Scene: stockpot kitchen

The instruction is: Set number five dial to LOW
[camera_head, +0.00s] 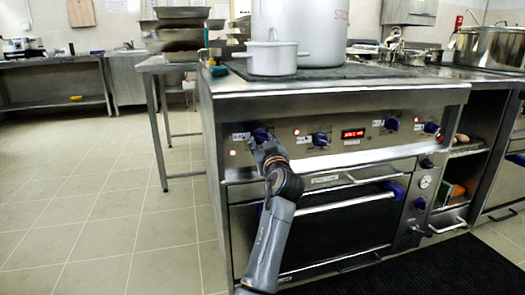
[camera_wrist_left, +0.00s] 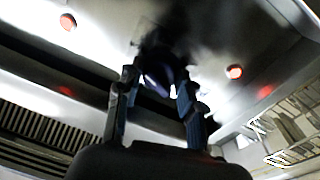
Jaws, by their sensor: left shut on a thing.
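Several blue dials sit along the front panel of the stove (camera_head: 350,95). My left gripper (camera_head: 261,139) is at the leftmost dial (camera_head: 262,133) and shut on it. In the left wrist view, the two fingers (camera_wrist_left: 158,86) stand on either side of the dark, blurred dial (camera_wrist_left: 163,62). The dial's pointer and the LOW mark cannot be read. Other dials show to the right: a second dial (camera_head: 320,139), a third dial (camera_head: 392,124) and a fourth dial (camera_head: 431,128). The number labels are too small to read. My right gripper is out of view.
A lit red display (camera_head: 353,134) sits mid-panel, and a red lamp (camera_head: 233,153) glows left of the held dial. The oven door (camera_head: 335,215) and its handle are below. A small pot (camera_head: 272,58) and a large stockpot (camera_head: 300,30) stand on top. The floor at left is clear.

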